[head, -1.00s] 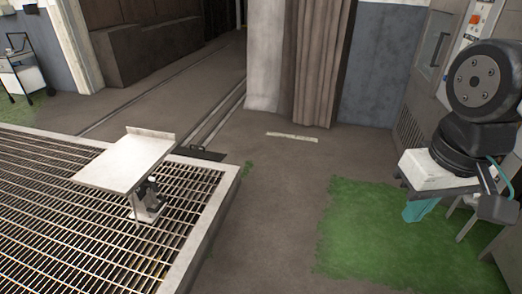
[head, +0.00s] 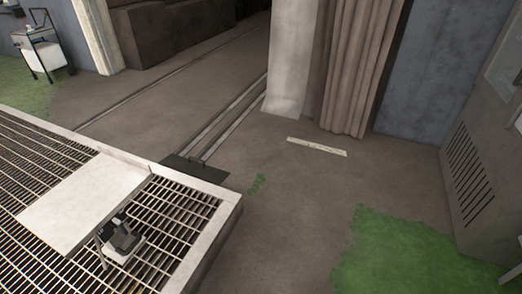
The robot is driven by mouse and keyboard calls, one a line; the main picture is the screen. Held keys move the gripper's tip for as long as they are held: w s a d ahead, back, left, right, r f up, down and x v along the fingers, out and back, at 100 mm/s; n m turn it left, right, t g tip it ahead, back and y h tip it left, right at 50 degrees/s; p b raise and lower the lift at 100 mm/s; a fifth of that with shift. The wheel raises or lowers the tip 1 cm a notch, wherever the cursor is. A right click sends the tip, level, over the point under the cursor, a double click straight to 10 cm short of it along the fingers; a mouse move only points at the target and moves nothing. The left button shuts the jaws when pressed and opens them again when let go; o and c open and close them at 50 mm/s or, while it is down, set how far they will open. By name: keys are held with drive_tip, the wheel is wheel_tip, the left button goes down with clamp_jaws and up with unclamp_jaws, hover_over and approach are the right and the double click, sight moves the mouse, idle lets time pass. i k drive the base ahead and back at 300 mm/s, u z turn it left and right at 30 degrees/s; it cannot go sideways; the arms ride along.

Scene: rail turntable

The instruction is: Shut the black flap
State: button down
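A black flat plate (head: 195,168), which looks like the flap, is at the far edge of the grated turntable (head: 215,215), where the floor rails meet it. It appears to lie low and nearly flat, but it is small and dark, so I cannot tell for sure whether it is open or shut. My gripper is not in view.
A white panel (head: 75,205) on a small dark-jointed stand (head: 122,243) is on the grating. Rails (head: 225,115) run back past a brown curtain (head: 358,70). A trolley (head: 40,50) stands far left, a vented cabinet (head: 470,175) right. Floor right of the turntable is clear.

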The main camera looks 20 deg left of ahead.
sight(213, 175)
drive_tip(key=i, duration=1.55)
drive_tip(key=u, duration=0.85)
drive_tip(key=i, duration=0.9)
drive_tip(key=u, duration=1.45)
drive_tip(key=i, duration=0.5)
drive_tip(key=u, duration=0.3)
